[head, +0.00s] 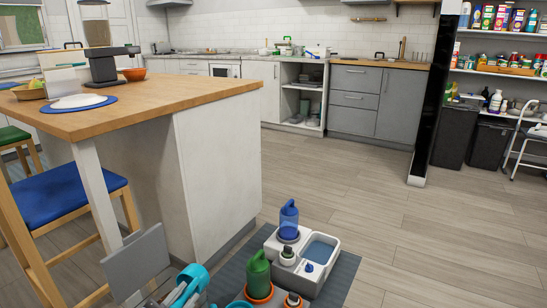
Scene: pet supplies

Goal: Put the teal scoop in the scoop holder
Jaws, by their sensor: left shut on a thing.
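A teal scoop (196,276) shows at the bottom edge, left of the middle, with its rounded teal part uppermost. My left gripper (180,293) is beside it at the bottom edge and is shut on it; the lower part of the grip is cut off by the frame. I cannot make out the scoop holder for certain. My right gripper is not in view.
On a dark mat (340,280) stand a white double feeder (328,272), a blue bottle (289,222) and a green bottle (258,275) with an orange base. A wood-topped island (217,150) and blue-seated stool (75,200) stand left. The floor right is clear.

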